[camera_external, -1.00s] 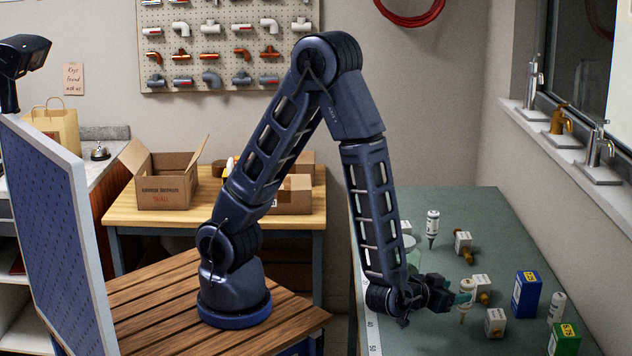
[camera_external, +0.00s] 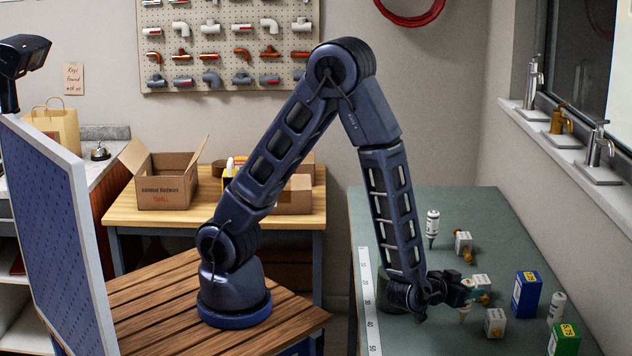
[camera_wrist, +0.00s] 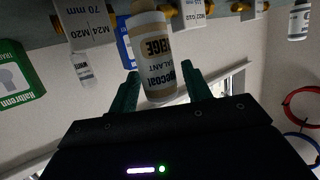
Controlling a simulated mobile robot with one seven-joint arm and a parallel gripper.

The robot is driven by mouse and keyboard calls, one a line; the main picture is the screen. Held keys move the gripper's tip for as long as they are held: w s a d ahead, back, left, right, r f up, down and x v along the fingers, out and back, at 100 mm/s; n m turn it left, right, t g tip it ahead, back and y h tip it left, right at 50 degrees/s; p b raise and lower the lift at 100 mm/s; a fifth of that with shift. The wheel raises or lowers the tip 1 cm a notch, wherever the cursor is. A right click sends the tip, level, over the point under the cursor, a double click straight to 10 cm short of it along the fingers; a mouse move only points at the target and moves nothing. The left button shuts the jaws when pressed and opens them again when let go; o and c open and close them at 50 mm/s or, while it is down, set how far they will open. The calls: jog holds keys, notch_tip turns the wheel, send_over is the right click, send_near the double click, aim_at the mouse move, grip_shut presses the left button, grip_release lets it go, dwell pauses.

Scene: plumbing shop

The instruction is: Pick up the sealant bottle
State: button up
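The bottle marked beige sealant (camera_wrist: 160,60) is cream-white with a tan band and stands between my gripper's fingers in the wrist view. My gripper (camera_wrist: 165,88) is open, one green finger on each side of the bottle, with a small gap visible on each side. In the external view my gripper (camera_external: 466,291) is low over the green bench at the bottle, which is mostly hidden behind it. Only the lower part of the bottle (camera_external: 465,312) shows there, with an orange tip pointing down.
Small boxes with brass fittings (camera_external: 463,242) stand close by on the green bench (camera_external: 400,200). Another white bottle (camera_external: 432,224) stands behind. To the right are a blue box (camera_external: 526,295), a white bottle (camera_external: 556,308) and a green box (camera_external: 564,341). A ruler strip (camera_external: 368,300) runs along the left edge.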

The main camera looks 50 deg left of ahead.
jog(key=c, duration=0.8)
jog(key=shift+r, duration=0.15)
notch_tip(320, 180, up, 20)
